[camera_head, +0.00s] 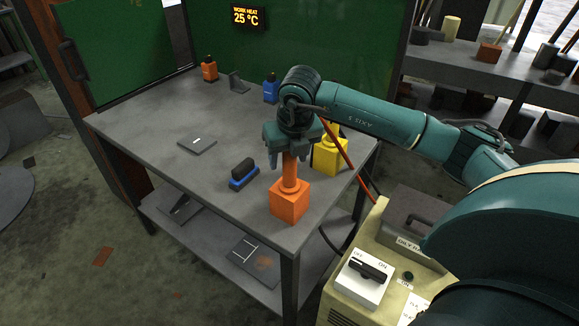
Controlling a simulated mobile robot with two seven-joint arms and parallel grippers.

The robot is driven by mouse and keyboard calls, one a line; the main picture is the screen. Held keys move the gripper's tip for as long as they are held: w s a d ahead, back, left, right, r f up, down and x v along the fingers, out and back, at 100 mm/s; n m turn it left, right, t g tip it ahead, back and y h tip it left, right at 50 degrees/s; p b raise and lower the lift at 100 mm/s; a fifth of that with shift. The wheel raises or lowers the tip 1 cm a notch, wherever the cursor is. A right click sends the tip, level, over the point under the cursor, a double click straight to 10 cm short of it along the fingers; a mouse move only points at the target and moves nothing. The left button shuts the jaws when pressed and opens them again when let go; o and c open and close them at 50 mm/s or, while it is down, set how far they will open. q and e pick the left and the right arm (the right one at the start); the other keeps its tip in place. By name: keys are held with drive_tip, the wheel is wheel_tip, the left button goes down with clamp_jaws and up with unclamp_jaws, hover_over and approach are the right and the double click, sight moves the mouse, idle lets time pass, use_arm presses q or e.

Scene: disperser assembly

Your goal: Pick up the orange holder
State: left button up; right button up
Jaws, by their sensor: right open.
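The orange holder (289,203) stands upright at the near right part of the grey table (215,150). It has a cube base with a narrower round post on top. My right gripper (289,160) points down over it and is open, with one finger on each side of the post's upper part. I cannot tell whether the fingers touch the post. The top of the post is hidden by the gripper. My left gripper is not in view.
A yellow holder (328,156) stands just right of my right gripper, partly behind it. A blue-based black block (243,174) lies left of the orange holder. A small orange bottle (209,69) and a blue bottle (270,89) stand at the back. A flat grey plate (197,144) lies left.

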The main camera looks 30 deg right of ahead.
drive_tip(key=shift+c, duration=0.2)
drive_tip(key=c, duration=1)
drive_tip(key=shift+r, duration=0.1)
